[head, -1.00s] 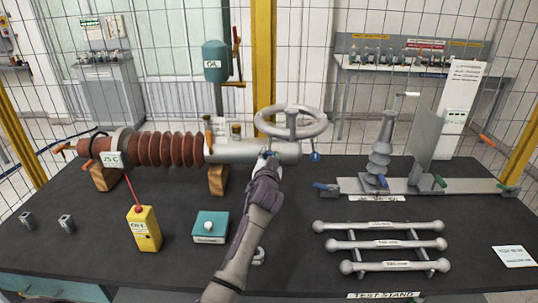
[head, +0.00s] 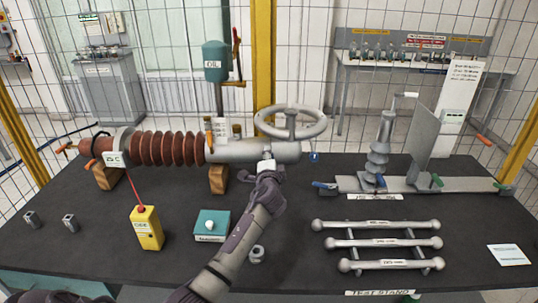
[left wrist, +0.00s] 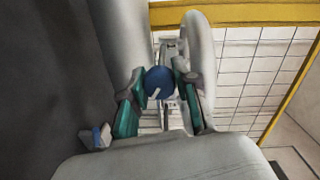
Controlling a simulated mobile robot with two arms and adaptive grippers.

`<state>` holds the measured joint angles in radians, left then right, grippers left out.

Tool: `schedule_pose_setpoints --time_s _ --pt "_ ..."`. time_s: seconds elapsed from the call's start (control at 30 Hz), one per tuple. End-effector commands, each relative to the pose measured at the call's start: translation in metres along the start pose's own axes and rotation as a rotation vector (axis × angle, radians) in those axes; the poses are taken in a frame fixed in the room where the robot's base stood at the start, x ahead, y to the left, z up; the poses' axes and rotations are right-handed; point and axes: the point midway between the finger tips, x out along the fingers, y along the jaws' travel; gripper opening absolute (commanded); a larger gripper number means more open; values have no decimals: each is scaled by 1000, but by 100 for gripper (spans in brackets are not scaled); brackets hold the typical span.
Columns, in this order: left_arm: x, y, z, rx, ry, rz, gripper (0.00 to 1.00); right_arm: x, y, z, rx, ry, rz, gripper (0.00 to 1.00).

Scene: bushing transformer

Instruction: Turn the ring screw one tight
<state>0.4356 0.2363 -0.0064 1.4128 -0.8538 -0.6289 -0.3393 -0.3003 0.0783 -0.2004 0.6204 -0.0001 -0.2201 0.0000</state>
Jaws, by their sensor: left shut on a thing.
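A grey metal tube end (head: 240,151) with a large grey ring (head: 290,122) above it forms the right part of the ribbed brown bushing. In the left wrist view, a round blue screw head (left wrist: 160,82) with a white mark sits between the tube and the ring. My left gripper (left wrist: 161,90) has its teal-edged fingers on both sides of it and is shut on it. In the head view my left gripper (head: 267,166) is at the tube's front below the ring, and hides the held screw. A second blue knob (head: 314,156) shows right of the tube end.
The bushing rests on wooden blocks (head: 219,180). On the dark table stand a yellow meter (head: 147,229), a teal box (head: 211,225) and a small metal part (head: 257,254). Linked grey bars (head: 381,243) and a grey stand (head: 380,160) are at right.

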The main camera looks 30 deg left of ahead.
Motion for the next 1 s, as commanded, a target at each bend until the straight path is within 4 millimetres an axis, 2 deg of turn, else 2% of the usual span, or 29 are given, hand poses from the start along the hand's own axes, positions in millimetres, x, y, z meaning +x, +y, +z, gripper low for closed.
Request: schedule_pose_setpoints --time_s 0.6,1.0 --pt "0 1 0 568 -21 -16 0 -23 3 -2 -1 0 3 40" --pt "0 2 0 786 -29 -25 0 -31 3 -3 0 0 3 40"
